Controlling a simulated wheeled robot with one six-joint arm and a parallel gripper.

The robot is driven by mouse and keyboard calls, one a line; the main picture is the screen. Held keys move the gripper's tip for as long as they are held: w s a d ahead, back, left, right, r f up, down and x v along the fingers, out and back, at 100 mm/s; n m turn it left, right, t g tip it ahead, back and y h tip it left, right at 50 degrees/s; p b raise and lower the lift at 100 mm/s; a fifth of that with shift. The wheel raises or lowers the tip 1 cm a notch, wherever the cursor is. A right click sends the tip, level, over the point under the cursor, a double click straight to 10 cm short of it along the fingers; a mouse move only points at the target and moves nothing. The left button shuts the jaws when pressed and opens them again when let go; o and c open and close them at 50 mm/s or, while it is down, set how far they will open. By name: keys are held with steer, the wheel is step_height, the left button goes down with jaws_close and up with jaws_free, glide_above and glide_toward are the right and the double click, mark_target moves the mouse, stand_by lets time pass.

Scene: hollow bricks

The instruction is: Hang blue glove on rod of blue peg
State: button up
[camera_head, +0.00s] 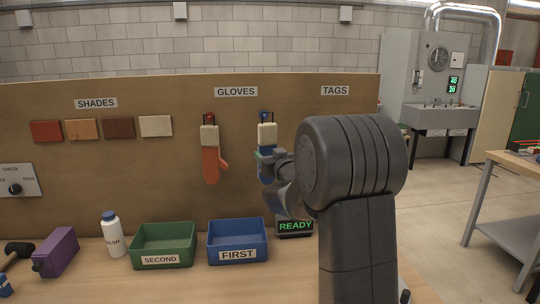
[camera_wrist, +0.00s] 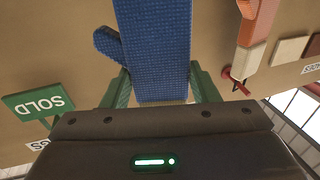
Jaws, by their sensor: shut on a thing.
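The blue glove (camera_wrist: 158,45) has a cream cuff (camera_head: 267,135) and hangs upright below the blue peg (camera_head: 263,115) on the brown board, under the GLOVES sign. A dark loop shows above the cuff, close to the peg; I cannot tell whether it is around the rod. My gripper (camera_wrist: 160,84) is shut on the blue glove, one green finger on each side.
An orange glove (camera_head: 211,164) hangs on a red peg (camera_head: 210,118) to the left. A green SOLD tag (camera_wrist: 46,101) is on the board. A green SECOND bin (camera_head: 163,232), a blue FIRST bin (camera_head: 215,240) and a READY sign (camera_head: 294,226) stand below.

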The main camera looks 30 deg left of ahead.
steer(key=shift+w+a+f+p, duration=0.1)
steer(key=shift+w+a+p, duration=1.3)
steer(key=shift+w, duration=0.4)
steer(key=shift+w+a+f+b, duration=0.55)
steer(key=shift+f+b, duration=0.05)
steer(key=shift+b, duration=0.15)
steer(key=o, duration=1.4)
steer(key=shift+c, duration=0.2)
steer(key=b+v, duration=0.3)
steer(key=v, duration=1)
steer(key=shift+s+d, duration=0.2)
steer(key=shift+d, duration=0.15)
steer(key=shift+a, duration=0.1)
